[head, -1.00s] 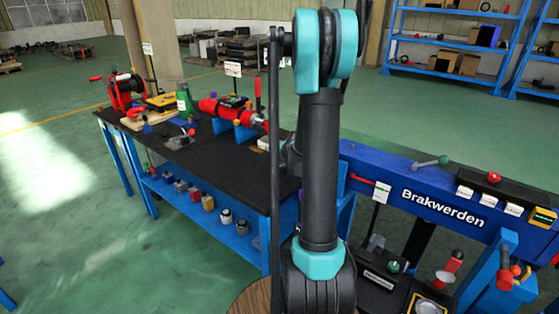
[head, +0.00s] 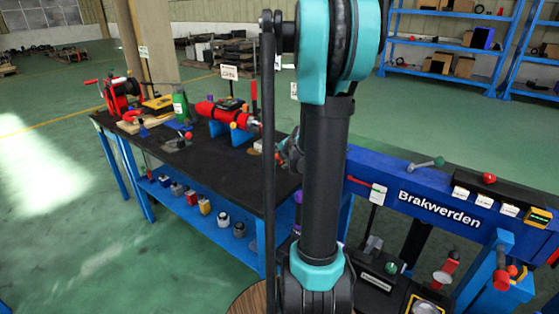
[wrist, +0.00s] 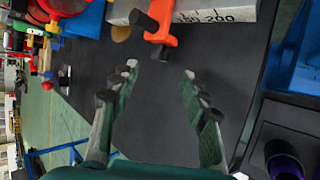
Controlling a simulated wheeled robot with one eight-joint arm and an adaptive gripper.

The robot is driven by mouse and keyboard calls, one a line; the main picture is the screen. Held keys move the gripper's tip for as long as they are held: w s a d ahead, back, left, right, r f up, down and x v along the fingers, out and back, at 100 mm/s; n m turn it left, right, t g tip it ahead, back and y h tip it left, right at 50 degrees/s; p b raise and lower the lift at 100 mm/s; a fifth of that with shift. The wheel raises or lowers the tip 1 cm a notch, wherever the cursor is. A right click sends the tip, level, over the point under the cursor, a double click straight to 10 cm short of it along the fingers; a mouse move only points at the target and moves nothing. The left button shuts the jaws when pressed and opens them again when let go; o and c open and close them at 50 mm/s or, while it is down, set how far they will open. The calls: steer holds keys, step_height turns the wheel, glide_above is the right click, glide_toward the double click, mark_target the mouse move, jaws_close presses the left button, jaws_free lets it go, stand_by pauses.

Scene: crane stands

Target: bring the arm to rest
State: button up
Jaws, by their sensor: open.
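My gripper (wrist: 158,78) shows in the wrist view with its two fingers spread apart and nothing between them. It points over the black top of the workbench (wrist: 155,130). An orange clamp-like part (wrist: 158,25) with a black end lies beyond the fingertips, by a grey block with printed marks (wrist: 215,12). In the head view my upright arm stands in front of the bench's right end and hides most of the gripper. Only a small teal and grey part of my arm's end shows left of the arm link.
The black bench (head: 235,165) carries a red cylinder device (head: 225,112), a green bottle (head: 181,106) and a red winch (head: 120,95). Its lower shelf holds several small containers. A blue Brakwerden beam (head: 438,208) stands at right. Open floor lies left of the bench.

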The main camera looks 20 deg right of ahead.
steer(key=shift+s+r, duration=0.15)
steer(key=shift+s, duration=0.1)
stand_by(0.4)
steer(key=s+a+m, duration=0.1)
steer(key=s, duration=0.1)
steer(key=s+a+m, duration=0.1)
steer(key=a+m, duration=0.1)
steer(key=s+a+m+g, duration=0.1)
steer(key=s+a+m, duration=0.1)
steer(key=shift+s+a+f, duration=0.25)
steer(key=shift+s+f, duration=0.1)
steer(key=s+a+m, duration=0.1)
steer(key=s, duration=0.1)
steer(key=s+a+f+m+g, duration=0.1)
steer(key=s+m, duration=0.1)
steer(key=s+a+m, duration=0.2)
steer(key=shift+s+f+y, duration=0.2)
steer(key=shift+y, duration=0.1)
steer(key=s+a+f+m+g, duration=0.1)
steer(key=s+a+f+m, duration=0.1)
steer(key=s+m, duration=0.4)
steer(key=s+a+f+m+g+h, duration=0.1)
steer(key=s+a+f+m+g, duration=0.1)
steer(key=s+m, duration=0.5)
steer(key=shift+s+f, duration=0.25)
steer(key=shift+s, duration=0.9)
steer(key=shift+o, duration=0.2)
steer(key=shift+w, duration=0.15)
